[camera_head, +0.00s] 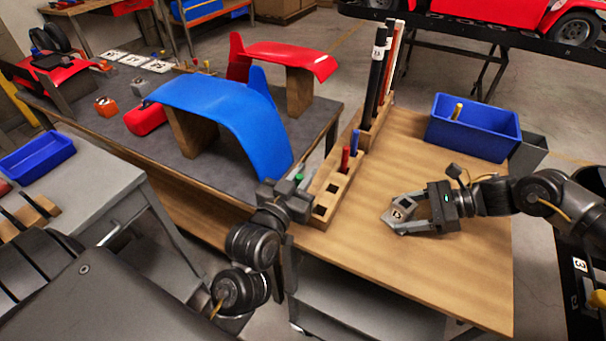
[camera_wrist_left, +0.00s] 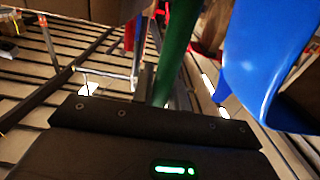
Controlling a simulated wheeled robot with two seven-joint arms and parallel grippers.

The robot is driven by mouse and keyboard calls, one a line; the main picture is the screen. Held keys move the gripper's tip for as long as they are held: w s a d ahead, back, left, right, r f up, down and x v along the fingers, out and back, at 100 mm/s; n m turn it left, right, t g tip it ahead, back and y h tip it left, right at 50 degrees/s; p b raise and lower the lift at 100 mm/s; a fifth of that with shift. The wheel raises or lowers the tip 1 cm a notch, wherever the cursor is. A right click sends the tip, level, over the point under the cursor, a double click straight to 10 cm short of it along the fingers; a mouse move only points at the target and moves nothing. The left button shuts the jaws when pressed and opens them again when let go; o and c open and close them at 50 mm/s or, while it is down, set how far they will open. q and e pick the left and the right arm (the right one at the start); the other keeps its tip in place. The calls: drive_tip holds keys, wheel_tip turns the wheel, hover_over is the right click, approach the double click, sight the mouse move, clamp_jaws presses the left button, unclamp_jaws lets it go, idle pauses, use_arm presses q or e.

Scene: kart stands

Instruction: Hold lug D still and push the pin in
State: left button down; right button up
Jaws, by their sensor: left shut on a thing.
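The lug (camera_head: 397,213) is a small grey block with a white label on the wooden bench top; its letter is too small to read surely. My right gripper (camera_head: 408,213) is at it from the right, one finger on each side; I cannot tell whether they press on it. My left gripper (camera_head: 304,188) is shut on a green pin (camera_head: 299,177), left of the wooden rack and well away from the lug. The green pin also shows upright in the left wrist view (camera_wrist_left: 176,50), where its lower end is hidden. The lug's hole is not clear.
The wooden rack (camera_head: 322,222) stands between my grippers, with red (camera_head: 345,158) and blue (camera_head: 354,142) pins and tall dark rods (camera_head: 376,72) behind. A blue bin (camera_head: 470,140) stands back right. A blue curved panel (camera_head: 222,105) is near my left gripper. The bench front is clear.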

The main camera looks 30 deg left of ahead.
drive_tip(key=c, duration=0.6)
use_arm(q)
drive_tip(key=shift+w+r, duration=0.1)
drive_tip(key=shift+r, duration=0.2)
use_arm(e)
drive_tip(key=shift+o, duration=0.2)
use_arm(q)
drive_tip(key=w+d+r+m+h, duration=0.45)
drive_tip(key=w+d+r, duration=0.25)
drive_tip(key=d+r, duration=0.45)
drive_tip(key=d+f+m+g+h, duration=0.3)
drive_tip(key=d+h, duration=0.3)
drive_tip(key=d, duration=0.5)
drive_tip(key=shift+d+g, duration=0.35)
drive_tip(key=shift+g, duration=0.05)
drive_tip(key=shift+w+h, duration=0.1)
drive_tip(key=shift+h, duration=0.15)
